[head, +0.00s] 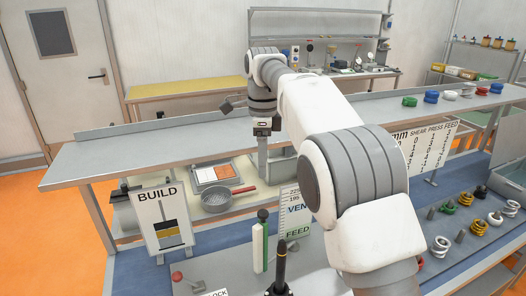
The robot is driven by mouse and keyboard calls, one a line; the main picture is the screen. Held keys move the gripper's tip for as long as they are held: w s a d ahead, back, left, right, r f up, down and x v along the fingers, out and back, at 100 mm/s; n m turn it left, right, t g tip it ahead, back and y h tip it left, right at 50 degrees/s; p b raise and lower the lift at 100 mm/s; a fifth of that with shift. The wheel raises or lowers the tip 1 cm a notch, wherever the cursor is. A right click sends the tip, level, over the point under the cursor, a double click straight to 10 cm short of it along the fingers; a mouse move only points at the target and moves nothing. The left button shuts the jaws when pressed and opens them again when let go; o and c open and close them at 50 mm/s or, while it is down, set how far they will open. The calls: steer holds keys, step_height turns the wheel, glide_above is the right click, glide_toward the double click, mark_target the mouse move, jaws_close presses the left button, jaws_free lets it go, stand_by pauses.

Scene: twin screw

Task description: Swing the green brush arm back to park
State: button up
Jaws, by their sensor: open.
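My arm rises from the lower right, and its wrist hangs down over the grey bench (130,155) at the middle. My gripper (263,134) points down at the end of the wrist. It is small in the picture and its fingers are hard to make out; it appears open, with nothing seen held in it. A narrow upright green and white piece (258,246) with a dark green top stands at the lower middle, below and apart from the gripper. I cannot tell whether it is the green brush arm. My arm hides part of the bench to the right.
A BUILD sign (163,220) stands at the lower left, near a round sieve (216,200) and a tray (212,172). A black-tipped post (280,268) and a red-knobbed lever (177,277) are in front. Coloured coils (440,245) stand at the right. The bench's left part is clear.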

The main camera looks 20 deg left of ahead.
step_height(320, 180, up, 2)
steer(key=shift+r, duration=0.1)
steer(key=shift+d+f, duration=0.15)
steer(key=shift+f, duration=0.05)
steer(key=c, duration=0.4)
steer(key=d+f+y+b, duration=0.2)
steer(key=d+m+y+b, duration=0.1)
steer(key=d, duration=0.1)
steer(key=shift+s+f+g, duration=0.15)
steer(key=shift+f+g, duration=0.15)
steer(key=shift+f, duration=0.1)
jaws_close()
steer(key=s+d+f+m+t+y+b, duration=0.35)
steer(key=d+f+m+y+b, duration=0.25)
steer(key=d+b, duration=0.3)
steer(key=p+x, duration=0.1)
steer(key=x, duration=1.1)
steer(key=shift+a, duration=0.4)
